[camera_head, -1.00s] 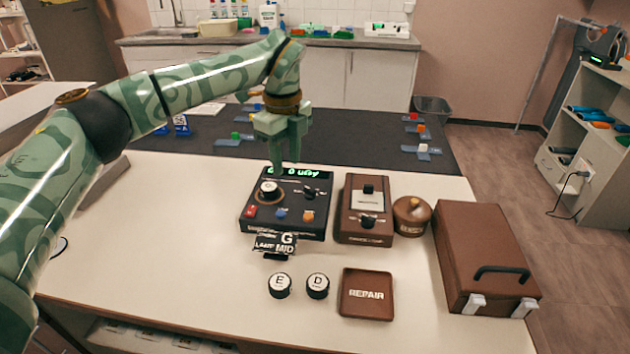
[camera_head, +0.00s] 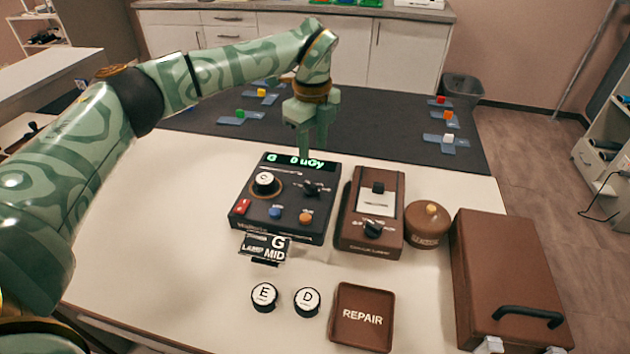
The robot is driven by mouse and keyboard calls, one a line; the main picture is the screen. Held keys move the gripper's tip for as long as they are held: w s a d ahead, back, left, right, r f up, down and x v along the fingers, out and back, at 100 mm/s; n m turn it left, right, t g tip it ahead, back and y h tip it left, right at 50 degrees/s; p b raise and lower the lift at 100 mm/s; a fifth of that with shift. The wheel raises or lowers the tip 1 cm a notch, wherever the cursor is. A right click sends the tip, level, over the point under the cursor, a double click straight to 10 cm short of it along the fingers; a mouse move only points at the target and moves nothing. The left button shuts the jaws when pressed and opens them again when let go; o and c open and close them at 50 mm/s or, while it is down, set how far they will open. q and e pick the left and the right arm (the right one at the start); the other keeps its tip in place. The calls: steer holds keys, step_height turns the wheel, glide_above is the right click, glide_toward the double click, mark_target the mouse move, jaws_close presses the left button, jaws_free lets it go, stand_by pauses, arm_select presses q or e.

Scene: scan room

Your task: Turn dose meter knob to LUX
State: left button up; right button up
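The dose meter (camera_head: 289,228) is a black box with a lit green display (camera_head: 297,161) reading "G 0 uGy". It has a white-topped knob (camera_head: 264,181) on the left and a smaller black knob (camera_head: 312,189) on the right; their pointer settings are too small to read. Red, blue and orange buttons are in front of them. My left gripper (camera_head: 308,145) points down at the meter's back edge by the display, beyond the knobs, and holds nothing that I can see. The gap between its fingers is unclear. My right gripper is not in view.
A brown meter (camera_head: 352,238), a round brown pot (camera_head: 428,224) and a brown case (camera_head: 505,262) stand to the right. The white tabletop left of the meter is clear.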

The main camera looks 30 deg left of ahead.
mark_target(313, 185)
arm_select(q)
step_height(313, 185, down, 11)
steer(key=b, duration=0.2)
steer(key=shift+b, duration=0.4)
jaws_close()
